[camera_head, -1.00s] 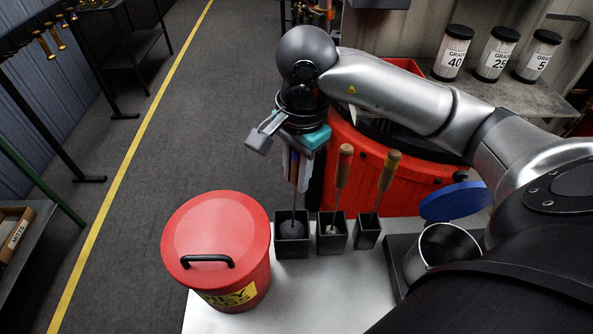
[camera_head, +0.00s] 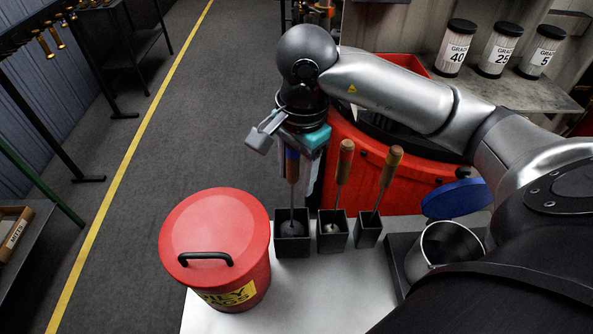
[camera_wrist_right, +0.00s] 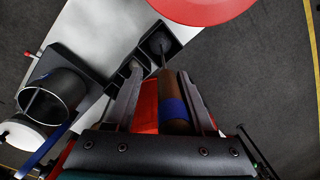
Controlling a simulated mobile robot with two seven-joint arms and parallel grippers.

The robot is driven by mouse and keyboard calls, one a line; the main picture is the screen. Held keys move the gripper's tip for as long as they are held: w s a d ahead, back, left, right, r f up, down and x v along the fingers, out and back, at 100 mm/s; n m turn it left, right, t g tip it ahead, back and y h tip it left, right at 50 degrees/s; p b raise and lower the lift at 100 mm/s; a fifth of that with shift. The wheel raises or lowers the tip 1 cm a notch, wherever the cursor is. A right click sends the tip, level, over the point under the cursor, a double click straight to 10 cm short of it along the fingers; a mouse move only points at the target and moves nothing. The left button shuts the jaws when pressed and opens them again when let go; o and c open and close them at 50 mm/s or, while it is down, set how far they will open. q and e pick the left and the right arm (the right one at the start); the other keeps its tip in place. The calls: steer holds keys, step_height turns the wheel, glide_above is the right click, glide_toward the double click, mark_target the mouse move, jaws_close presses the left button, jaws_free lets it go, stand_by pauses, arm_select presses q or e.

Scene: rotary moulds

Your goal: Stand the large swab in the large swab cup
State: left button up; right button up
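The large swab (camera_head: 291,168), with a brown handle and blue band, stands nearly upright in the large swab cup (camera_head: 292,248), the leftmost square dark cup. Its dark round head sits inside the cup. My right gripper (camera_head: 303,172) is above the cup, pointing down around the handle. In the right wrist view the handle (camera_wrist_right: 172,95) is between the two fingers (camera_wrist_right: 160,100), with a clear gap to the left finger, so the gripper is open. The cup (camera_wrist_right: 178,30) also shows there. My left gripper is not in view.
Two smaller cups (camera_head: 333,243) (camera_head: 369,238) with wooden-handled swabs stand just right of the large one. A red lidded can (camera_head: 215,245) is at left. A metal pot (camera_head: 442,245) with a blue lid is at right. A red bin (camera_head: 385,175) stands behind.

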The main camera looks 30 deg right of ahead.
steer(key=shift+o, duration=0.4)
steer(key=shift+r, duration=0.3)
step_height(320, 180, up, 15)
steer(key=p, duration=0.2)
steer(key=shift+s+d+f, duration=0.2)
steer(key=shift+s, duration=0.2)
stand_by(0.3)
